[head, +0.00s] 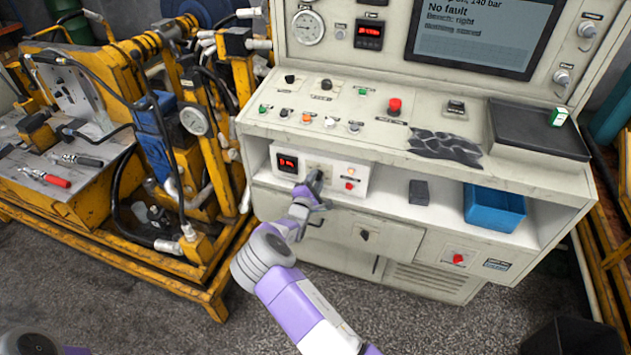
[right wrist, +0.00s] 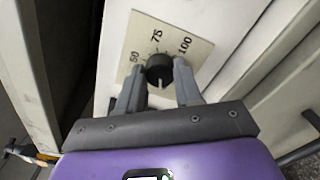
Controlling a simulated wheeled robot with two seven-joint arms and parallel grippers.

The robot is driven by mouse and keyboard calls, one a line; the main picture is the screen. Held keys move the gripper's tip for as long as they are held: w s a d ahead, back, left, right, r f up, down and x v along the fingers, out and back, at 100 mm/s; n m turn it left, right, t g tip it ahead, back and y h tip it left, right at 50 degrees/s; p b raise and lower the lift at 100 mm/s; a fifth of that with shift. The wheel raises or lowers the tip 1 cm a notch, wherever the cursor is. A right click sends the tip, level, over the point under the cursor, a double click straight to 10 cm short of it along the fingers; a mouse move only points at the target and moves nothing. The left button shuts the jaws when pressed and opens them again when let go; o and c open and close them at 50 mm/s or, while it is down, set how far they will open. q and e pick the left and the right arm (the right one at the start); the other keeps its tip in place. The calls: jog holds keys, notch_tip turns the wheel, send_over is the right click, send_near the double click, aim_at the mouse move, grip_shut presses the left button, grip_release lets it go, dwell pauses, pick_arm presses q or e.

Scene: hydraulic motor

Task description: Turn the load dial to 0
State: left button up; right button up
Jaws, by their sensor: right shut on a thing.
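The load dial is a round black knob (right wrist: 159,69) on a cream scale plate (right wrist: 178,37) in the right wrist view. The marks 50, 75 and 100 show around it; the lower part of the scale is hidden by my gripper. A pale line on the knob's face seems to point down towards my gripper. My right gripper (right wrist: 158,82) has one finger on each side of the knob and is shut on it. In the head view my right gripper (head: 315,180) is at the small white control box (head: 343,171) and covers the knob. My left gripper is out of view.
The box has a red display (head: 288,163) and a red button (head: 349,185). On the same shelf are a dark block (head: 419,192) and a blue bin (head: 494,209). The console top (head: 300,100) overhangs the shelf. A yellow machine frame (head: 190,160) stands to the left.

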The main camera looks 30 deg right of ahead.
jog(key=shift+n, duration=0.6)
jog(key=o, duration=1)
jog(key=shift+o, duration=0.2)
jog(key=shift+a, duration=0.15)
jog(key=p+v, duration=0.2)
jog(key=v, duration=0.5)
jog(key=shift+s, duration=0.2)
